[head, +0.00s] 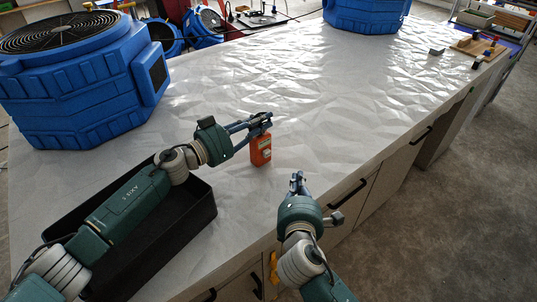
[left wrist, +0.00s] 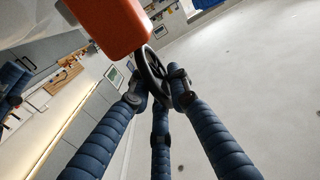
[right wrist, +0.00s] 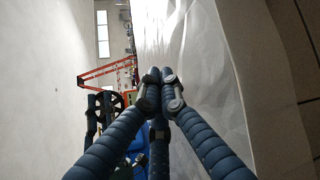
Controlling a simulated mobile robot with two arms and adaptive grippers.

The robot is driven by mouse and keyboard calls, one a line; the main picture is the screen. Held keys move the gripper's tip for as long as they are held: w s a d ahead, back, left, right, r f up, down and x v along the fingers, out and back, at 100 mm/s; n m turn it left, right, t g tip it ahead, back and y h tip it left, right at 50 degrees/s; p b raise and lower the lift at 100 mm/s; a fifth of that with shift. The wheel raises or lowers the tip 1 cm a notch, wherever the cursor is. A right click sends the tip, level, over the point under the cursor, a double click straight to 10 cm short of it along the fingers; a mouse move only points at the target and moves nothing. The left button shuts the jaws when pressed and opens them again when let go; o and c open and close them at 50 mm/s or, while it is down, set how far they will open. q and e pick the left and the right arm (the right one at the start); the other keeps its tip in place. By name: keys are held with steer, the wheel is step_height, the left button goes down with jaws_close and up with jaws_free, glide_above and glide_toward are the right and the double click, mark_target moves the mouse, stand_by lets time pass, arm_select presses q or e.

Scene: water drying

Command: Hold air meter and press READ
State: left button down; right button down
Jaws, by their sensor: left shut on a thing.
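The air meter (head: 261,151) is an orange handheld unit with a small greenish display. It hangs upright below my left gripper (head: 262,121), just above or at the white sheet; I cannot tell if it touches. In the left wrist view its orange body (left wrist: 112,22) and black ring-shaped part (left wrist: 152,72) show, with my left fingers (left wrist: 158,90) shut on the ring. The READ button cannot be made out. My right gripper (head: 298,181) is lower and right of the meter, apart from it. Its fingertips (right wrist: 161,90) are together and empty in the right wrist view.
A black open bin (head: 205,215) lies under my left arm. A big blue blower (head: 75,75) stands at left, another blue unit (head: 365,12) at the back. Wooden blocks (head: 478,45) sit at far right. The sheet-covered counter (head: 330,100) is clear in the middle.

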mark_target(267, 153)
steer(key=shift+s+a+r+n, duration=0.1)
steer(key=shift+s+n, duration=0.05)
steer(key=shift+n, duration=0.15)
steer(key=shift+w+a, duration=0.9)
steer(key=shift+w, duration=0.25)
steer(key=shift+w+a, duration=0.9)
steer(key=shift+w, duration=0.3)
steer(key=shift+w+a, duration=0.9)
steer(key=shift+w, duration=0.25)
steer(key=shift+w, duration=0.1)
steer(key=shift+w+a, duration=0.25)
steer(key=shift+w+a, duration=0.3)
steer(key=shift+w, duration=0.1)
steer(key=shift+s+d, duration=0.6)
steer(key=shift+s, duration=0.2)
